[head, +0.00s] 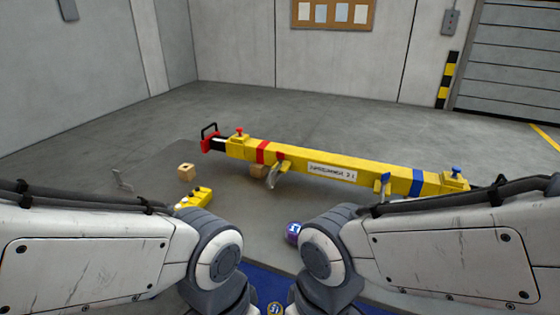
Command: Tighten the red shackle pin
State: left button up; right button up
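A long yellow beam (325,170) lies across the floor ahead, slightly raised, with a white lettered label on its side. Near a red band on its left part, a small red piece (281,155), which looks like the red shackle pin, sits at the top of a grey metal shackle (272,176) on the near side. How far the pin is screwed in is too small to tell. A second shackle with a blue pin (385,177) is near the blue band at the right. My forearms fill the lower left and right; neither gripper shows.
A red knob (240,131) and a blue knob (456,170) top the beam's yellow end blocks. A red-and-black handle (209,140) is at the left end. A yellow control box (195,197), wooden block (187,170) and purple-blue round object (294,232) lie nearer. Floor behind the beam is clear.

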aim_at(280, 156)
jog(key=u, duration=0.35)
jog(key=i, duration=1.1)
jog(key=z, duration=0.55)
